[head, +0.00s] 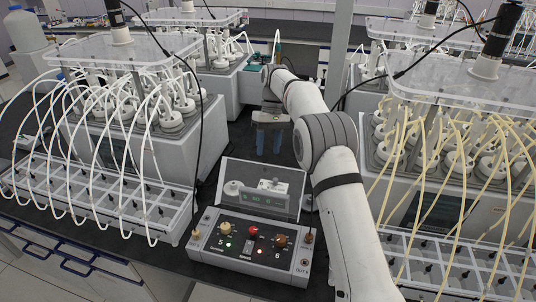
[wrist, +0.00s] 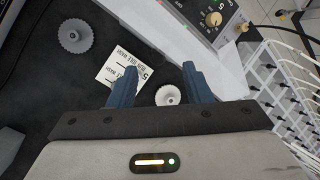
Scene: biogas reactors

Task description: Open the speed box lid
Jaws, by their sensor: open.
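The speed box (head: 255,250) is a grey box with two knobs, a red button and small lights, low in the middle of the head view. Its clear lid (head: 290,176) stands raised and tilted along the box's back edge, with the bench showing through it. My gripper (head: 268,142) is open and empty behind the lid, with blue fingers pointing down. In the wrist view, my gripper (wrist: 160,82) is over the bench behind the box. The box's panel (wrist: 212,20) shows at the upper right there. No contact between fingers and lid is visible.
A white card (wrist: 122,70), a large gear (wrist: 75,36) and a small gear (wrist: 168,95) lie on the dark bench behind the box. Reactor units with tubes stand left (head: 140,130) and right (head: 450,150), leaving a narrow aisle between them.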

